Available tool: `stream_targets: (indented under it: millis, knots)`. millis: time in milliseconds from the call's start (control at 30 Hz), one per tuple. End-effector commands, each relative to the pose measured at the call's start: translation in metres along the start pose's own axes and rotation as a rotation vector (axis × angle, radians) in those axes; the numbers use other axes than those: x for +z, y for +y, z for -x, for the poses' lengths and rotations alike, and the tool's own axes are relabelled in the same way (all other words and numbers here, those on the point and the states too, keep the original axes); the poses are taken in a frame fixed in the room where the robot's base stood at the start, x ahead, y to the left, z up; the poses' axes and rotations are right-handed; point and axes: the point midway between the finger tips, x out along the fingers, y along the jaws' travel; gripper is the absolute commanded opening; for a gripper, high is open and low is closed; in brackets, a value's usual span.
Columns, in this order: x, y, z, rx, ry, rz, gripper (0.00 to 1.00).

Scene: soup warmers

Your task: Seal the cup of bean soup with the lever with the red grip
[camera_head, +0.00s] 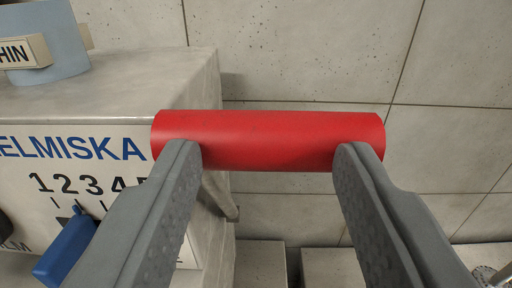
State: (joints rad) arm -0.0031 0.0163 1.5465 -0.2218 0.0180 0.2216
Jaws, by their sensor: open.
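The lever's red grip (268,140) is a smooth red cylinder lying level across the middle of the camera view. My gripper (268,158) is open, with one grey finger near each end of the red grip. The fingertips overlap the grip's lower edge in the picture; I cannot tell whether they touch it. A metal arm, likely the lever's, shows partly below the grip's left end. The cup of bean soup is not in view.
A grey machine (130,75) stands at left, with a front panel (75,146) lettered "ELMISKA", numbers and a blue knob (66,247). A blue-grey part with a "HIN" label (22,53) is on top.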

Motion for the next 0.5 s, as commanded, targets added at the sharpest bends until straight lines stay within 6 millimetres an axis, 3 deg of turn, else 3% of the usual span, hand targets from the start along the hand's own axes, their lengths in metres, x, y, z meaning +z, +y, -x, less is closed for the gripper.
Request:
stream_targets:
  millis: [100, 233, 500]
  knots:
    - [-0.0054, -0.0005, -0.0048, -0.003, 0.016, 0.000, 0.45]
    - [-0.0054, -0.0006, -0.0048, -0.003, 0.016, 0.000, 0.20]
    - [0.0002, -0.0021, 0.0005, -0.010, 0.045, -0.002, 0.19]
